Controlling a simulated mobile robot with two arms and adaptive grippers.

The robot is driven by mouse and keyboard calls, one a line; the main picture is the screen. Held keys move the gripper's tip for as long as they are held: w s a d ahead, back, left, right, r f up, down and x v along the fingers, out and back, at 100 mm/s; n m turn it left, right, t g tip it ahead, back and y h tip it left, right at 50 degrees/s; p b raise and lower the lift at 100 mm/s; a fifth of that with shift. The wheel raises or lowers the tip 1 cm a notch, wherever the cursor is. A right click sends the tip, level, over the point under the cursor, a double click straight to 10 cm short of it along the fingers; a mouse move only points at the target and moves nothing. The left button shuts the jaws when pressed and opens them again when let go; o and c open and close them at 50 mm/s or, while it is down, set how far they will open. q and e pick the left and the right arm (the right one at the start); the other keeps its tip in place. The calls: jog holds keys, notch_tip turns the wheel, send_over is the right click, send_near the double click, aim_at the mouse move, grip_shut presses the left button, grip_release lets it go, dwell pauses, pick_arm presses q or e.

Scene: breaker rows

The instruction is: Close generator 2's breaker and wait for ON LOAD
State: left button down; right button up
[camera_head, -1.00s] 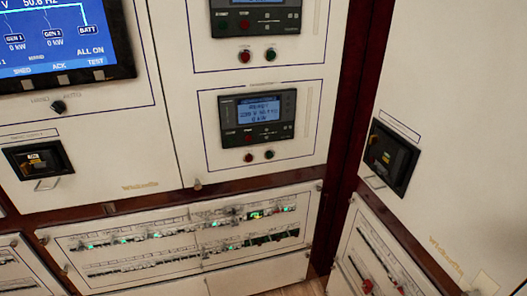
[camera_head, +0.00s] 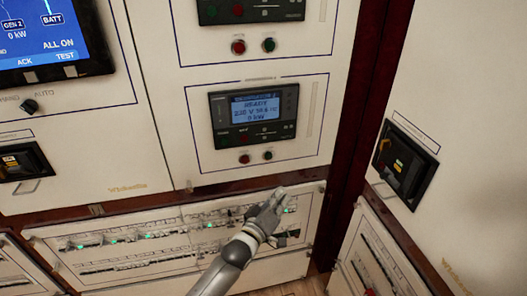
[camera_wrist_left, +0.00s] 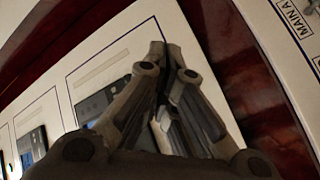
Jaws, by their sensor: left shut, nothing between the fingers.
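The lower generator controller (camera_head: 254,112) has a lit screen that reads READY, with a voltage line and 0 kW. Its header looks like GENERATOR 2, but is small. Below it are a red button (camera_head: 244,159) and a dark green button (camera_head: 268,155). My left gripper (camera_head: 278,196) is shut and empty, below and right of these buttons, in front of the breaker-row panel. It hides part of that row. In the left wrist view its closed fingers (camera_wrist_left: 161,62) point up the picture, with a pale panel behind. My right gripper is not in view.
A breaker-row panel (camera_head: 60,243) with several green lights runs along the bottom. Black breaker units sit on the right wall (camera_head: 403,163) and at left (camera_head: 20,162). A blue display (camera_head: 50,38) is upper left. A dark red post (camera_head: 352,120) marks the corner.

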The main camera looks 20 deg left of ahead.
aim_at(269, 156)
pick_arm(q)
jog(key=r, duration=0.1)
jog(key=w+r, duration=0.1)
jog(key=r, duration=0.1)
jog(key=shift+a+r+t, duration=0.1)
jog(key=shift+a+t, duration=0.1)
jog(key=shift+t, duration=0.1)
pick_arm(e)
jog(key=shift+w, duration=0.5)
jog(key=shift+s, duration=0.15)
pick_arm(q)
jog(key=shift+w+a+b, duration=0.75)
jog(key=shift+w+a, duration=0.1)
jog(key=shift+w, duration=0.35)
jog(key=shift+w+a+b, duration=0.75)
jog(key=shift+w+a, duration=0.05)
jog(key=shift+w, duration=0.4)
jog(key=shift+w+a+b, duration=0.75)
jog(key=shift+w+a, duration=0.1)
jog(key=shift+w, duration=0.35)
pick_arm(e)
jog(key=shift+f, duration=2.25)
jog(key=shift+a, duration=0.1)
pick_arm(q)
jog(key=shift+w+a, duration=0.25)
jog(key=shift+w, duration=0.1)
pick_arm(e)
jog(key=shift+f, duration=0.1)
